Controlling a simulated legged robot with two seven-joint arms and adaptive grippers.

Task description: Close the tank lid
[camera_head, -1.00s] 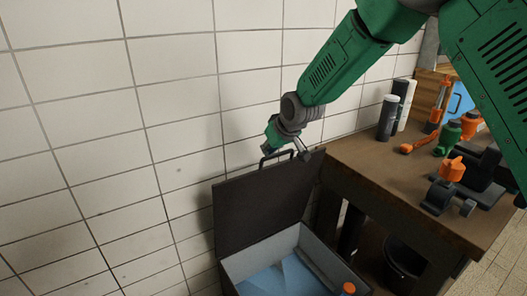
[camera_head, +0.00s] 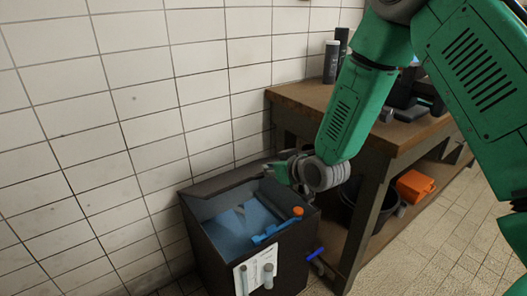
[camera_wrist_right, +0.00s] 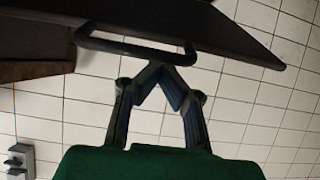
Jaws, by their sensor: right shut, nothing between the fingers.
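The tank (camera_head: 215,240) is a dark box at the lower middle of the head view, and its blue interior shows. Its dark lid (camera_head: 222,182) stands raised along the back edge, seen nearly edge-on, so the tank is open. My right gripper (camera_head: 277,172) is beside the lid's right end, above the tank. In the right wrist view, the gripper (camera_wrist_right: 166,80) is shut and empty, its fingertips close together just below the lid's handle (camera_wrist_right: 135,48). The lid (camera_wrist_right: 225,30) spans the top there. I cannot tell whether the fingertips touch the handle. My left gripper is not seen.
A wooden workbench (camera_head: 300,96) stands right of the tank, with dark cylinders (camera_head: 331,62) on top. An orange object (camera_head: 415,186) sits on its lower shelf. An orange cap (camera_head: 297,211) is at the tank's right rim. A white tiled wall is behind; floor is clear at right.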

